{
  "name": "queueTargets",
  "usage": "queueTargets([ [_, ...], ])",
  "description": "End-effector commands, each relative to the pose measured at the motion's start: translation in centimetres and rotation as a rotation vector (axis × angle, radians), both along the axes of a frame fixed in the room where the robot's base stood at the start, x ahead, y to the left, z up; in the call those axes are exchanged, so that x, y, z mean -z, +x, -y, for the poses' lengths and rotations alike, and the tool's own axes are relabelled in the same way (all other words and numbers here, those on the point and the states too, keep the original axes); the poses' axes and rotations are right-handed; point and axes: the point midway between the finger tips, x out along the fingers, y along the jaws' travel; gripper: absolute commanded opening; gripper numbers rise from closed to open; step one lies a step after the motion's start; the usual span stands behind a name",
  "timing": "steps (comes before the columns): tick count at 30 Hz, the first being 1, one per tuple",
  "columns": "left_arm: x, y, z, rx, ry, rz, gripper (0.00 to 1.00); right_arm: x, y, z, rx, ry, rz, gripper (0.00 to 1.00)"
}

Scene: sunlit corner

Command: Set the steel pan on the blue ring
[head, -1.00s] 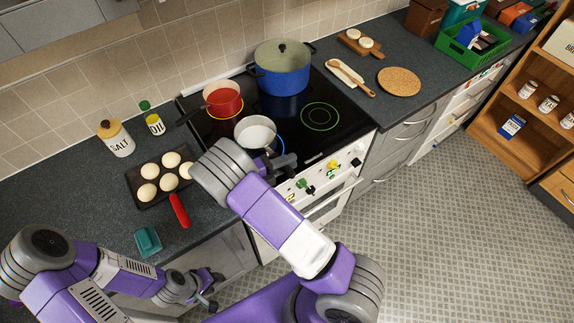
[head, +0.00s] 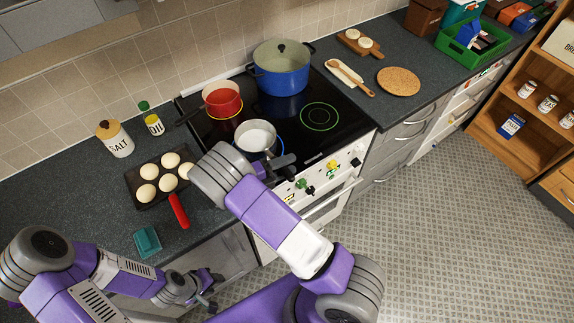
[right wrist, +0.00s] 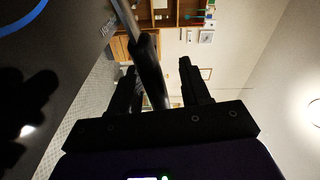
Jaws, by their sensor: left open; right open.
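The steel pan (head: 257,136), pale inside, is at the front left of the black hob, upright over the blue ring (head: 283,148). The ring shows as a thin arc at the pan's right side; the rest is hidden, so I cannot tell how well centred it is. My right gripper (head: 284,165) is at the pan's front right. In the right wrist view the dark pan handle (right wrist: 150,70) lies between the open fingers of this gripper (right wrist: 160,84), and part of the blue ring (right wrist: 22,18) shows. My left gripper (head: 210,290) is open and empty, low before the cabinets.
A red pot (head: 222,100) stands on a yellow ring just behind the pan, and a blue pot (head: 281,68) stands at the back. The green ring (head: 319,116) is bare. A tray of pale round items (head: 160,178) with a red handle lies on the left counter.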

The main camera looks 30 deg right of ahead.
Motion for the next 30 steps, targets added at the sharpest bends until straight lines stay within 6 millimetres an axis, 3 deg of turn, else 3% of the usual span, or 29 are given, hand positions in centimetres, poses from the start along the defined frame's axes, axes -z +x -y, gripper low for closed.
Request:
queueTargets([
  [12,0.5,0.0,0.0,0.0,0.0,0.0,0.43,-0.1,0.5,-8.1,-0.005,0.003,0.002,0.47],
  [18,0.7,0.0,0.0,0.0,0.0,0.0,0.43,-0.2,0.6,-11.0,-0.003,0.002,0.0,0.47],
  [30,0.8,0.0,0.0,0.0,0.0,0.0,0.43,-0.3,0.6,-11.9,-0.002,0.001,-0.001,0.47],
])
